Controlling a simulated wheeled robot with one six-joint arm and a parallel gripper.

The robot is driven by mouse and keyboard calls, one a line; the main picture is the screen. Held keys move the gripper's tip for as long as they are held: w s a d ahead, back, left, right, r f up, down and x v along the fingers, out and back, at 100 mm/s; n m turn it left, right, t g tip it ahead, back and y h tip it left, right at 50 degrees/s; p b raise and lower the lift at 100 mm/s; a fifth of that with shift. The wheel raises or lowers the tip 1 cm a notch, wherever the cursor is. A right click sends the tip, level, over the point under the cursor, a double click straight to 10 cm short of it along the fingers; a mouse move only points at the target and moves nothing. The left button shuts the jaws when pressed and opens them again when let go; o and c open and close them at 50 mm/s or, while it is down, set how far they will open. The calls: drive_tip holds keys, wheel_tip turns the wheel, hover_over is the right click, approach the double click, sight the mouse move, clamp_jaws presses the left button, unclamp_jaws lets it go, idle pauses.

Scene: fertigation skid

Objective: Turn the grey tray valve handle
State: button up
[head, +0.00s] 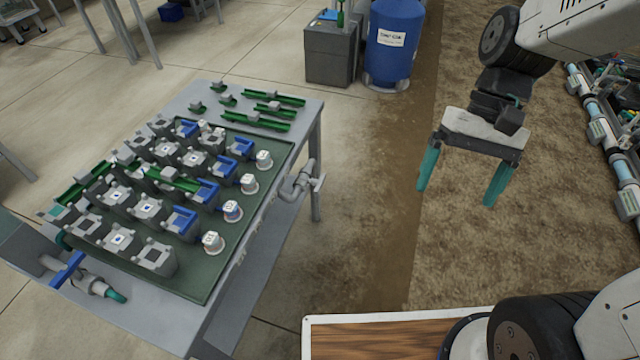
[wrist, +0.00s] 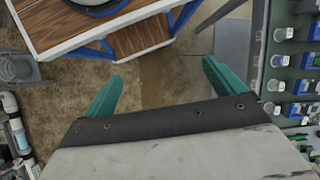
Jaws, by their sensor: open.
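A grey valve with a grey handle (head: 318,182) sticks out from the right side of the table, beside the green tray (head: 231,258). Its pipe body bends down toward the table edge. My gripper (head: 455,195) is open and empty, its teal fingers pointing down, well to the right of the valve and apart from it. In the wrist view my gripper (wrist: 162,72) has nothing between its fingers. The tray (wrist: 282,75) shows there at the right edge. I cannot make out the grey handle in the wrist view.
The tray holds several grey blocks, blue and green parts and white-capped knobs. A second valve with a blue handle (head: 68,270) is at the table's front left. A blue barrel (head: 394,45) stands behind. Pipework (head: 605,125) runs along the right. Bare soil lies between table and pipework.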

drive_tip(key=w+a+f+m+g+y, duration=0.3)
drive_tip(key=w+a+f+m+y, duration=0.45)
drive_tip(key=f, duration=0.65)
drive_tip(key=m+t+y, duration=0.7)
drive_tip(key=m+t, duration=0.6)
drive_tip(key=t, duration=0.1)
approach(322, 184)
drive_tip(key=x, duration=1)
drive_tip(key=shift+w+a+f, duration=0.25)
drive_tip(key=shift+a, duration=0.05)
drive_tip(key=c, duration=1)
